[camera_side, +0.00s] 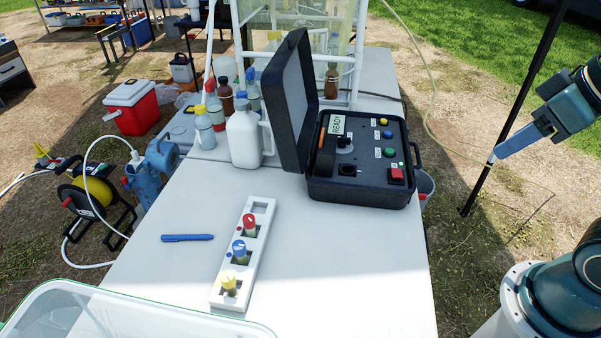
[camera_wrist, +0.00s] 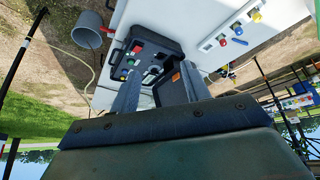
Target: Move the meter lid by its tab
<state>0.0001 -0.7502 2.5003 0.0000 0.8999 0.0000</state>
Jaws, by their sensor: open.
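The black meter case (camera_side: 360,185) sits on the white table with its face up, showing a READY display, buttons and a red switch. Its lid (camera_side: 287,105) stands raised, tilted back to the left. I cannot make out a tab on it. My gripper (camera_side: 493,159) is at the right, beyond the table's edge, apart from the meter and empty. In the wrist view my gripper (camera_wrist: 160,90) is open, with its two fingers spread and the meter case (camera_wrist: 140,55) beyond them. The lid is mostly hidden there by the fingers.
A white rack (camera_side: 223,301) with red, blue and yellow-capped vials stands left of the meter, beside a blue pen (camera_side: 187,238). A clear bin (camera_side: 60,300) is at the front left. A dark pole (camera_side: 512,105) rises near my gripper.

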